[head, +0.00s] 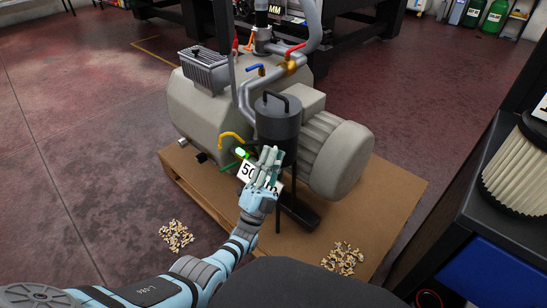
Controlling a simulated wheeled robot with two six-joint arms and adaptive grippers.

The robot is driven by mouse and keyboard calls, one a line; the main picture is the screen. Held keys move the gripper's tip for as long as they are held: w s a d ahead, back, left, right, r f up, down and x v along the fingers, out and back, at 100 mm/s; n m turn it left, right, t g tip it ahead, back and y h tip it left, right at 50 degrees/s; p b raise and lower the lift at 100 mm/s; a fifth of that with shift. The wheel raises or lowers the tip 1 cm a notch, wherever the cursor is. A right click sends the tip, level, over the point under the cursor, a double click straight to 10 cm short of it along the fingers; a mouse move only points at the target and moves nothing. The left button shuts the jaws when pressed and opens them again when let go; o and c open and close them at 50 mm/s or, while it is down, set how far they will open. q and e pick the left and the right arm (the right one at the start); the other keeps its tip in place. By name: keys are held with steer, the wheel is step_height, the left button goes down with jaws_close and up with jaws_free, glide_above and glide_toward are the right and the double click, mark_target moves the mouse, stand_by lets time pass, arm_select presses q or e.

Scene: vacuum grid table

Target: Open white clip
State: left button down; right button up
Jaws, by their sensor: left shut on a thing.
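My left gripper (269,155) reaches up from below to the front of the pump, beside the black cylinder. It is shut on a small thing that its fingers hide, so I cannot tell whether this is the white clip. A white plate with black figures (247,172) shows partly behind the fingers. A small bright white-green piece (241,151) glows just left of the fingertips, apart from them. I cannot make out a clip clearly. My right gripper is not in view.
The beige pump (195,110) stands on a brown board (395,205). A black cylinder (278,125) and yellow pipe (231,136) are close to the gripper. Small pale pieces lie in piles at left (176,236) and right (342,258). A dark bench (500,200) stands right.

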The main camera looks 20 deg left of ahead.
arm_select(q)
steer(key=c, duration=1.6)
jaws_free()
steer(key=shift+r, duration=0.1)
steer(key=s, duration=0.4)
steer(key=s+a+f, duration=0.1)
steer(key=s, duration=0.4)
steer(key=s+a+f, duration=0.1)
steer(key=s, duration=0.4)
steer(key=shift+a+f, duration=0.1)
steer(key=shift+a, duration=0.05)
steer(key=shift+c, duration=0.3)
